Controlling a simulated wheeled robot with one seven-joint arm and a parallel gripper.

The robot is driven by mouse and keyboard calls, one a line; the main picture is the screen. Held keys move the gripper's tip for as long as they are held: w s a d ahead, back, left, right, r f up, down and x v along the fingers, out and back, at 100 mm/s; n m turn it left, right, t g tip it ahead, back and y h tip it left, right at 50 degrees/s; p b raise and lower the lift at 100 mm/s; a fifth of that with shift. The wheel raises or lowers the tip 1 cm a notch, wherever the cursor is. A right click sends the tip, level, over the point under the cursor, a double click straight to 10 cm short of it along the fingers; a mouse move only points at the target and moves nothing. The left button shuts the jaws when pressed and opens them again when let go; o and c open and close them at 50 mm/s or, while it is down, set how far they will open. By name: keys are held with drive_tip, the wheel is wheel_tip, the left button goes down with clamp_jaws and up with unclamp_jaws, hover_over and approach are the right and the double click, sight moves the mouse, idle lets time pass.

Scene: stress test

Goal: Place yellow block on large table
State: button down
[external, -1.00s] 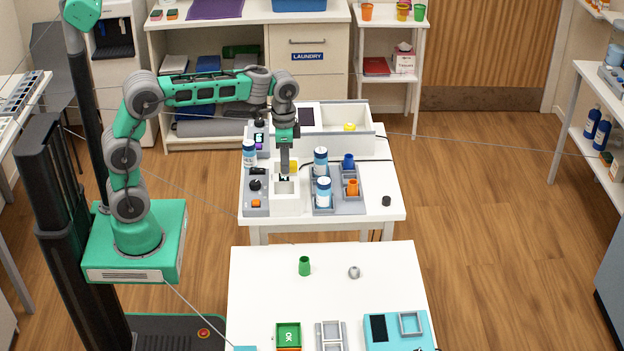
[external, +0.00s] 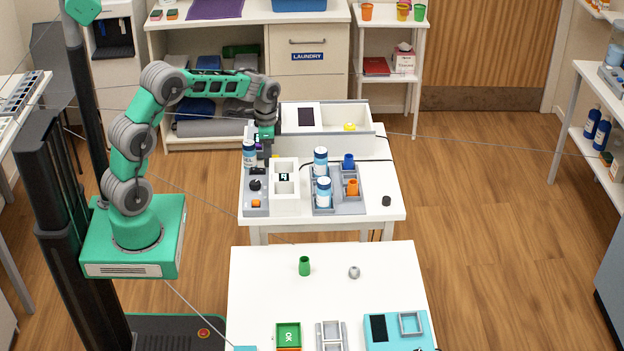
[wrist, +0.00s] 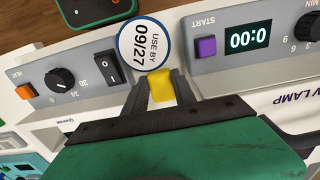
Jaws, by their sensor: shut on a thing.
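My gripper (wrist: 158,90) is shut on the yellow block (wrist: 161,86), which sits between the two fingers in the wrist view. In the external view my gripper (external: 266,148) is over the left back part of the rear white table (external: 388,182), behind the white-framed device; the block is mostly hidden there. A second white table (external: 265,290) stands in front with much bare top. I cannot tell which table is the large one.
A white-capped bottle (external: 249,153) stands close to my gripper. The heater unit (external: 256,190), white-framed device (external: 285,190) and grey tray (external: 350,205) crowd the rear table. A green cup (external: 304,266) and small grey object (external: 354,272) stand on the front table.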

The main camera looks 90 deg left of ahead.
drive_tip(key=shift+f, duration=0.2)
drive_tip(key=c, duration=1.3)
unclamp_jaws()
drive_tip(key=shift+r, duration=0.1)
